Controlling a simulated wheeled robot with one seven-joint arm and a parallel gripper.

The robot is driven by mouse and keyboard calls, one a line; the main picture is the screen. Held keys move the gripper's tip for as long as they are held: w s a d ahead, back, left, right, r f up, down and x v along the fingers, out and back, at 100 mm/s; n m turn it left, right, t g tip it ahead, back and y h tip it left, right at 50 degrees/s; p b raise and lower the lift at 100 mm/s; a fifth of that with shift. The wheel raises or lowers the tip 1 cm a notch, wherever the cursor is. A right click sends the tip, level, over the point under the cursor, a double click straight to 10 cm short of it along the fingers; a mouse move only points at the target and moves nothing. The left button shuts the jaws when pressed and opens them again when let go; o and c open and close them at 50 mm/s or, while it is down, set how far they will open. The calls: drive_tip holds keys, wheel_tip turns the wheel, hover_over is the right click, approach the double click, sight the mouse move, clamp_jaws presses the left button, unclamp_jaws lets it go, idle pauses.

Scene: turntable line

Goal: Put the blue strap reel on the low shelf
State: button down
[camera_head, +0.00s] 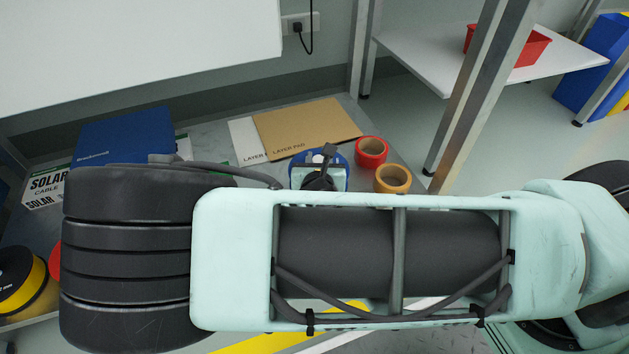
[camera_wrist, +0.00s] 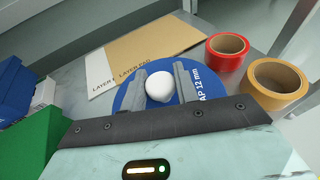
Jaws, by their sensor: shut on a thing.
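The blue strap reel (camera_wrist: 205,86) is a flat blue disc with white lettering reading "AP 12 mm" and a white rounded hub. In the wrist view my gripper (camera_wrist: 161,80) has one finger on each side of the hub, shut on it. In the head view the reel (camera_head: 341,178) shows beyond my arm, partly covered by my gripper (camera_head: 319,168). The reel is over or on a grey surface; I cannot tell whether it touches. Which surface is the low shelf is not clear to me.
A red tape roll (camera_head: 371,151) and a tan roll (camera_head: 393,179) stand close right of the reel. Layer pads (camera_head: 305,128) lie behind. A blue box (camera_head: 125,137) and solar cable box (camera_head: 45,188) are left. A metal post (camera_head: 477,95) rises right.

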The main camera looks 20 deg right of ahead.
drive_tip(key=shift+f+b, duration=1.6)
drive_tip(key=shift+f, duration=1.15)
drive_tip(key=shift+f, duration=0.1)
drive_tip(key=c, duration=1.1)
unclamp_jaws()
drive_tip(key=shift+f, duration=0.1)
drive_tip(key=shift+o, duration=0.2)
